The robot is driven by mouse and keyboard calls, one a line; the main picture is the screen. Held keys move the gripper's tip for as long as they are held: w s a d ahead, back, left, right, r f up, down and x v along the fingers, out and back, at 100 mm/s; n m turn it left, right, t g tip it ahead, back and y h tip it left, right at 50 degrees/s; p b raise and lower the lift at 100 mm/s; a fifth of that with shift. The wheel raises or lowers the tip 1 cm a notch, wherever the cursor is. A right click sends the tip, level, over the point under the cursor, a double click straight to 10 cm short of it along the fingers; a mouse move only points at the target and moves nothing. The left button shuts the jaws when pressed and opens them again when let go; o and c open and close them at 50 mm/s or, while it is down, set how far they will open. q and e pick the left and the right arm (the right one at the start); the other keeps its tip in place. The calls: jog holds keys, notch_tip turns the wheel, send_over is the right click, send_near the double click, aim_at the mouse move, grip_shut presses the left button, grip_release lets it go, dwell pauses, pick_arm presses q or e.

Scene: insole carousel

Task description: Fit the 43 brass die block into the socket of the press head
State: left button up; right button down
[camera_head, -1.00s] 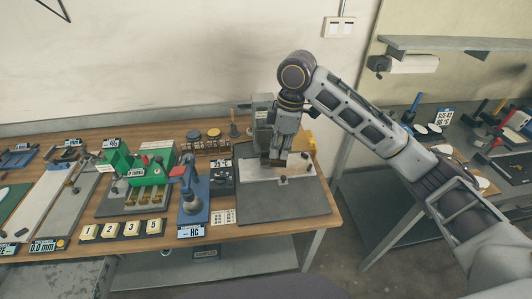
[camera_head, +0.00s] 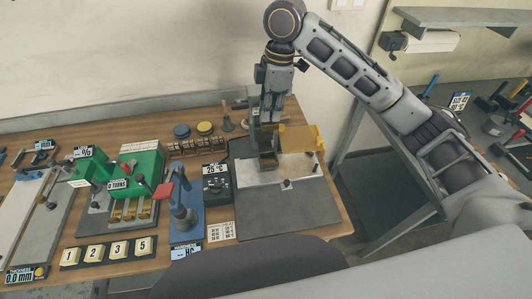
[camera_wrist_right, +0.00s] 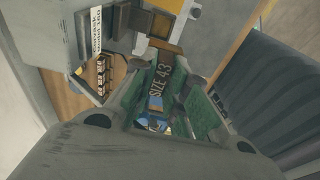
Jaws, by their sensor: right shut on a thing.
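My right gripper (camera_head: 273,118) is above the press at the back right of the bench. In the right wrist view its green-padded fingers (camera_wrist_right: 168,95) are shut on a dark-looking block marked "SIZE 43" (camera_wrist_right: 163,76), the die block. In the head view the fingers largely hide the block. The grey press head (camera_head: 266,143) stands just below the gripper, over a grey plate. A brown part (camera_wrist_right: 160,52) lies just beyond the block in the wrist view. I cannot tell whether they touch. The socket opening is not clearly visible. My left gripper is not in view.
A yellow plate (camera_head: 302,138) sits right of the press head. A black "25" box (camera_head: 216,184) and a blue hand press (camera_head: 183,215) stand to the left. The front of the grey base plate (camera_head: 290,210) is clear.

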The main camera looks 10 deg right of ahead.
jog(key=shift+w+r, duration=0.15)
jog(key=shift+w, duration=0.2)
jog(key=shift+s, duration=0.1)
send_near(269, 151)
jog(key=s+a, duration=0.1)
jog(key=s+f, duration=0.1)
jog(key=shift+s+a+p, duration=0.35)
jog(key=shift+a, duration=0.05)
dwell(0.4)
jog(key=shift+f, duration=2.55)
